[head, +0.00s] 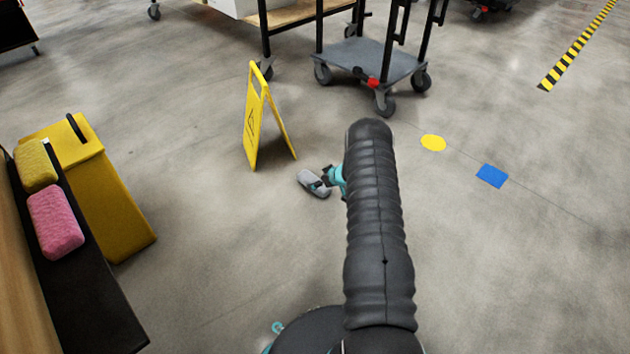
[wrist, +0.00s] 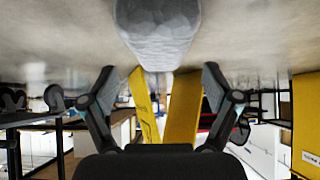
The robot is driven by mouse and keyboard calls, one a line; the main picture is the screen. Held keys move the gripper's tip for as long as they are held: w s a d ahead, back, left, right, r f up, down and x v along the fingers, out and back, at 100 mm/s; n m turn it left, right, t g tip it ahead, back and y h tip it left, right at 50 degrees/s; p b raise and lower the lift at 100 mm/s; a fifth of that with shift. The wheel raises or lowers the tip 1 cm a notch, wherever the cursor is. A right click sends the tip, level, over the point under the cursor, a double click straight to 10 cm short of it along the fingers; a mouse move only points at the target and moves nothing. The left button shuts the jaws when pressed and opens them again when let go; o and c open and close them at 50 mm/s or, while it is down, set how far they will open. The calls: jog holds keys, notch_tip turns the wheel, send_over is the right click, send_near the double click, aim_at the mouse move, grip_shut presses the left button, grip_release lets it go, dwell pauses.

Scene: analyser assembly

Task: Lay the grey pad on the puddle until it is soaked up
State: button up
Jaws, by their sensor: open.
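The grey pad (head: 313,184) lies on the concrete floor just right of the yellow wet-floor sign's foot. In the wrist view the pad (wrist: 158,32) is at the top centre, beyond my fingertips, with a gap on both sides. My gripper (head: 327,175) is at the pad's right end in the head view, partly hidden behind my arm. In the wrist view my gripper (wrist: 160,76) has its two fingers spread wide with nothing between them. I cannot make out a puddle; the pad or my arm may hide it.
The yellow sign (head: 257,118) stands close to the pad. A grey cart (head: 370,60) is behind. A yellow bin (head: 105,195) and a dark ledge with a pink sponge (head: 55,221) and a yellow sponge (head: 36,165) are left.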

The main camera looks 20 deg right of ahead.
jog(key=p+v, duration=0.1)
jog(key=v, duration=0.7)
notch_tip(320, 180, up, 23)
jog(key=w+m+h, duration=0.1)
jog(key=w+h, duration=0.2)
jog(key=h, duration=0.1)
jog(key=s+a+r+m+h, duration=0.1)
jog(key=s+a+r, duration=0.25)
jog(key=r, duration=0.45)
jog(key=s+a+r+m+h, duration=0.1)
jog(key=s+a+r, duration=0.3)
jog(key=r, duration=0.5)
jog(key=s+a+r+m+g, duration=0.1)
jog(key=s+a+r, duration=0.35)
jog(key=s, duration=0.45)
jog(key=s+a+r, duration=0.4)
jog(key=s+r, duration=0.1)
jog(key=s, duration=0.4)
jog(key=s+a+g+y, duration=0.1)
jog(key=s+a, duration=0.3)
jog(key=s, duration=0.5)
jog(key=s+a+y, duration=0.2)
jog(key=s+a, duration=0.3)
jog(key=s, duration=0.5)
jog(key=shift+s+a+f+g, duration=0.2)
jog(key=shift+a+f+g, duration=0.15)
jog(key=shift+f+g, duration=0.05)
jog(key=shift+r, duration=0.1)
